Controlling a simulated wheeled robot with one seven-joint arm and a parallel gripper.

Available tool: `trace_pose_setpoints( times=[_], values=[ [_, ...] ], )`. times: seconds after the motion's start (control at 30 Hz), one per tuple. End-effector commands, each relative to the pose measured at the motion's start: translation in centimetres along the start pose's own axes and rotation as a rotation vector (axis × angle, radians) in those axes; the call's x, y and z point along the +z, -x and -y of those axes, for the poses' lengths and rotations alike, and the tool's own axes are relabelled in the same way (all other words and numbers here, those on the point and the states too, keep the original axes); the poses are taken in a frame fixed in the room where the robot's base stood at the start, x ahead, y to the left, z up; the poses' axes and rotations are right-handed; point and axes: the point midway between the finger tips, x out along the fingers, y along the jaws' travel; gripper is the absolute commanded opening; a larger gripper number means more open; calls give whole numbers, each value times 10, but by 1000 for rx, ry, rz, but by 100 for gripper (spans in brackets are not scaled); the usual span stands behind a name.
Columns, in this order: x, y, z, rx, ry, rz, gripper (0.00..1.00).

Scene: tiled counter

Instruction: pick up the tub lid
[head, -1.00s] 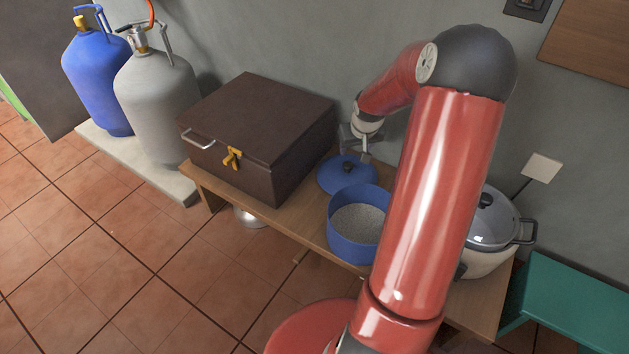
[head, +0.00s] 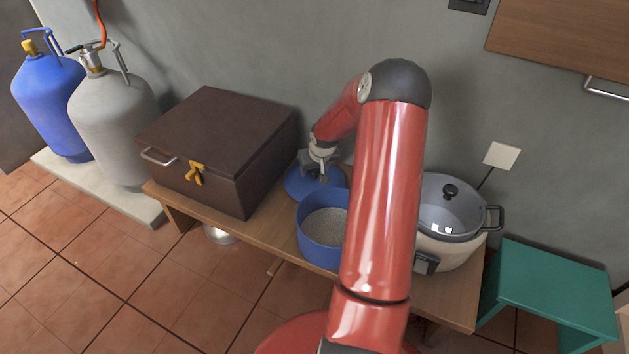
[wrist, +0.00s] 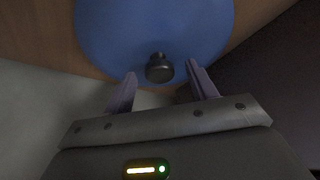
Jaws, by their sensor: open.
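The blue tub lid (head: 299,186) lies on the wooden bench between the brown box and the blue tub. Its dark round knob (wrist: 159,68) shows in the wrist view, just ahead of and between the fingertips. My gripper (head: 318,176) is low over the lid in the head view and hides part of it, knob included. In the wrist view my gripper (wrist: 161,72) is open, one finger on each side of the knob's line. I cannot tell whether the fingers touch the lid. The blue tub (head: 318,253), full of pale grains, stands in front of the lid.
The brown box (head: 215,150) with a yellow latch stands close on the left. A rice cooker (head: 450,220) stands right of my arm. Gas cylinders (head: 115,130) are at the far left, a green stool (head: 550,285) at right. The wall is close behind.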

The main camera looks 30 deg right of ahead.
Motion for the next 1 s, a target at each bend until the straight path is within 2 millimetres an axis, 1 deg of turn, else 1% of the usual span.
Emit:
trace_pose_setpoints(
  times=[0.07,0.17,0.5,0.83,1.0],
  values=[
    [0,0,0,0,0,0,57],
    [0,0,0,0,0,0,45],
    [0,1,0,0,0,0,1],
    [-1,2,0,0,0,-1,0],
    [-6,13,-1,2,0,-3,0]
  ],
)
